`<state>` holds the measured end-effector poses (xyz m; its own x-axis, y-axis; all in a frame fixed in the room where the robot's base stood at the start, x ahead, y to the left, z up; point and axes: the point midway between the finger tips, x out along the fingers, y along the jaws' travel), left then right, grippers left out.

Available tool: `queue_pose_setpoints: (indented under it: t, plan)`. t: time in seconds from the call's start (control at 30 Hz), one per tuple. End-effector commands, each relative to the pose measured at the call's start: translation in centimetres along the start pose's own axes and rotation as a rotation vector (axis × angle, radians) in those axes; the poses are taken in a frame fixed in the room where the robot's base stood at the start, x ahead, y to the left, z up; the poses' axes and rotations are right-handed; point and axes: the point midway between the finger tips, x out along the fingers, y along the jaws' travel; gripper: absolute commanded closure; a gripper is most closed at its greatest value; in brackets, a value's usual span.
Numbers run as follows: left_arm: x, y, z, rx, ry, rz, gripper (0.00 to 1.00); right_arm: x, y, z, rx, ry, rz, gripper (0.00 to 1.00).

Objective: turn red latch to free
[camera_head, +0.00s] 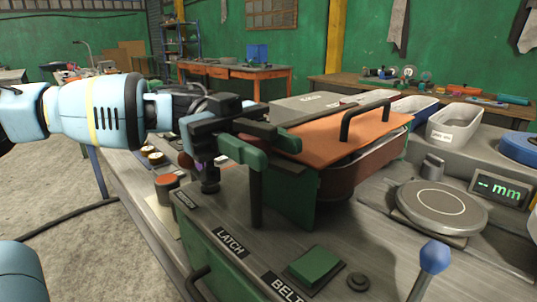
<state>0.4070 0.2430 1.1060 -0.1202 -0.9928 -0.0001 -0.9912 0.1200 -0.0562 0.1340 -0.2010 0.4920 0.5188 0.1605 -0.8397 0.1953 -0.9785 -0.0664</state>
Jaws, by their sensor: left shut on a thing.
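My left gripper (264,146), dark with green finger pads, reaches in from the left over the console, at the top of a dark upright post (256,200). The post stands behind the LATCH label (230,242). The gripper is shut on the post's upper end, which the fingers mostly hide. No red shows on the post, and its turned position cannot be told. My right gripper is not in view.
An orange lid (345,135) with a black handle covers a box just right of the gripper. A green button (314,265), a blue-knobbed lever (435,257) and a round scale plate (440,207) are nearby. A red-topped knob (167,183) stands left.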

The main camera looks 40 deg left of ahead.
Motion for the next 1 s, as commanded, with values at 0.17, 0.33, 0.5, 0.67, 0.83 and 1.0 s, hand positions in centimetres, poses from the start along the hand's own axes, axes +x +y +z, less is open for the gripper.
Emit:
queue_pose_setpoints:
  t: [0.17,0.33,0.5,0.67,0.83,1.0]
  plan:
    - [0.00,0.04,0.06,0.000,0.001,0.033,0.88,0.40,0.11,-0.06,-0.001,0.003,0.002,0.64]
    - [-0.01,0.06,0.00,0.001,0.002,0.041,0.88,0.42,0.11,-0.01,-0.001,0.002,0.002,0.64]
    - [-0.02,0.07,-0.02,0.001,0.003,0.041,0.88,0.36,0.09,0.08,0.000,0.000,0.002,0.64]
    - [-0.03,0.06,-0.02,0.001,0.003,0.041,0.58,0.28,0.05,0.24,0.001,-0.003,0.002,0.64]
    - [-0.03,0.06,-0.01,0.001,0.002,0.041,0.43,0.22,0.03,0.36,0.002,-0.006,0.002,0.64]
    - [-0.03,0.07,-0.01,0.000,0.003,0.041,0.43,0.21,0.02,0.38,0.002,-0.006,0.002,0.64]
